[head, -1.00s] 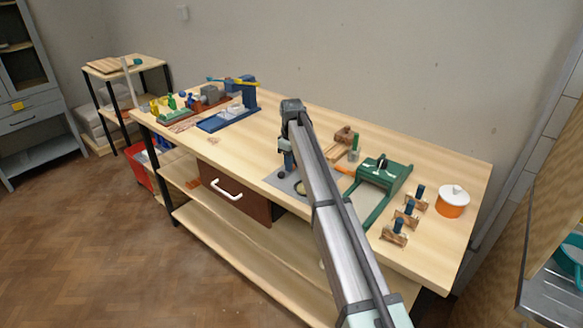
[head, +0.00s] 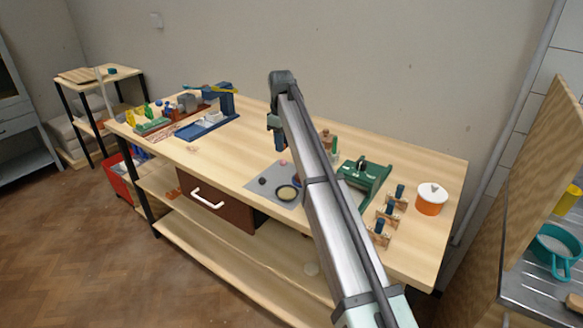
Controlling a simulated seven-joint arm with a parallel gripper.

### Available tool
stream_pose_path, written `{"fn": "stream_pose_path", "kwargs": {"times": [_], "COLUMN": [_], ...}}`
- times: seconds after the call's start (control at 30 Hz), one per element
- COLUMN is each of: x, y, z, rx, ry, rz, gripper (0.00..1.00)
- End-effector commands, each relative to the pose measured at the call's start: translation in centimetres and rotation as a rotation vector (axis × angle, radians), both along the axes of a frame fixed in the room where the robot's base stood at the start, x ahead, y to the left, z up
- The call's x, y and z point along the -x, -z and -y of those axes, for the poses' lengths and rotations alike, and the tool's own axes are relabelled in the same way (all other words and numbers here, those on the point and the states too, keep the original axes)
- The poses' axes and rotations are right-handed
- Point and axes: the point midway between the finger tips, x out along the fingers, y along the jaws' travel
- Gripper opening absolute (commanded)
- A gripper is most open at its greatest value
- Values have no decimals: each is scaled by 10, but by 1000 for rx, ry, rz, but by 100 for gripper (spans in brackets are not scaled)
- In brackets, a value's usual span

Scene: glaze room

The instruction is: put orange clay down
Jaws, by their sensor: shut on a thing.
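My gripper (head: 277,143) is raised above the workbench, just behind the grey mat. It is shut on the orange clay, which is too small and too covered by the fingers to make out clearly. The grey mat (head: 258,190) lies on the bench below and in front of the gripper. My arm hides the mat's right side.
A green press (head: 372,172), several small wooden stands with blue tops (head: 386,215) and an orange pot with a white lid (head: 431,203) stand to the right. A blue stand (head: 226,101) and small tools are at the left. The bench top (head: 225,150) between is mostly clear.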

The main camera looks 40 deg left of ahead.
Motion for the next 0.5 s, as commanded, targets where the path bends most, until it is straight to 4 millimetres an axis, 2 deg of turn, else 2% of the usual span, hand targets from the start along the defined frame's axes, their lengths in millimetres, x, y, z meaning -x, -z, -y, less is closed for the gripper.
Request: {"fn": "stream_pose_path", "kwargs": {"times": [0.03,0.2,0.37,0.5], "x": [-4,-17,-22,-23], "y": [-4,-14,-15,-1], "z": [17,55,72,74], "rx": [-1,-1,0,0], "ry": [14,46,61,62], "rz": [1,1,0,0], "gripper": [0,0,0,0]}}
